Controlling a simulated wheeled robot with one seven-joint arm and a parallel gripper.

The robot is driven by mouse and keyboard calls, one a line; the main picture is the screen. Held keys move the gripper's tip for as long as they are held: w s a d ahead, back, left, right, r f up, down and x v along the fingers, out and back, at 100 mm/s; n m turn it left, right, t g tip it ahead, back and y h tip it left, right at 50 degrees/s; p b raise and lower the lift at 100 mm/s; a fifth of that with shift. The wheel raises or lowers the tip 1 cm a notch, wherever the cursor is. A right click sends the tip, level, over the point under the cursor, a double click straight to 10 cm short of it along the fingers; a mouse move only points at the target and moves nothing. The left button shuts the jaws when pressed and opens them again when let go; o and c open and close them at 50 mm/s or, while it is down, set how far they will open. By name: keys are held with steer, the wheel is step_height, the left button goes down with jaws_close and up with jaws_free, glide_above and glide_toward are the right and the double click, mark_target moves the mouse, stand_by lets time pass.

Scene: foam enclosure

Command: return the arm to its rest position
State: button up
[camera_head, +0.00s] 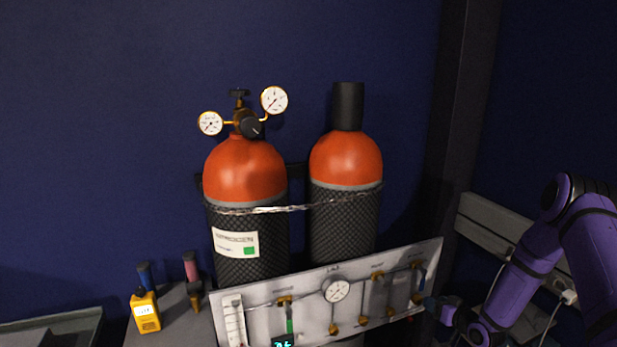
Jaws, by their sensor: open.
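My purple arm (535,255) comes in from the right side of the picture and bends down to its wrist near the bottom right. My gripper (432,304) is at the arm's end, a small dark shape by the right end of the grey valve panel (262,300). It is open, and I see nothing held in it.
Two orange-topped gas cylinders (244,170) (345,158) stand chained behind the panel. A yellow meter (145,311) is on the grey surface at lower left. A wall trunking with cables (490,220) runs behind my arm. The upper left is bare blue wall.

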step_height(320, 180, up, 20)
steer(key=w+n+g+h, duration=0.1)
steer(key=w+g+h, duration=0.1)
steer(key=g+h, duration=0.1)
steer(key=s+a+r+g+h, duration=0.1)
steer(key=s+r+h, duration=0.1)
steer(key=s+r, duration=0.5)
steer(key=s+a+r+g+h, duration=0.1)
steer(key=s+r, duration=0.1)
steer(key=r, duration=0.9)
steer(key=s+a+r+m+g+h, duration=0.1)
steer(key=s+a+r, duration=0.1)
steer(key=s+r, duration=0.5)
steer(key=s+a+r+m+g, duration=0.15)
steer(key=s+r, duration=0.25)
steer(key=s, duration=0.7)
steer(key=s+a, duration=0.2)
steer(key=s, duration=0.6)
steer(key=s+a+r+g+y, duration=0.1)
steer(key=s+a, duration=0.1)
steer(key=s, duration=0.7)
steer(key=shift+s+a+n+y, duration=0.25)
steer(key=shift+a+n+y, duration=0.05)
steer(key=shift+a+n, duration=0.1)
steer(key=shift+r, duration=0.1)
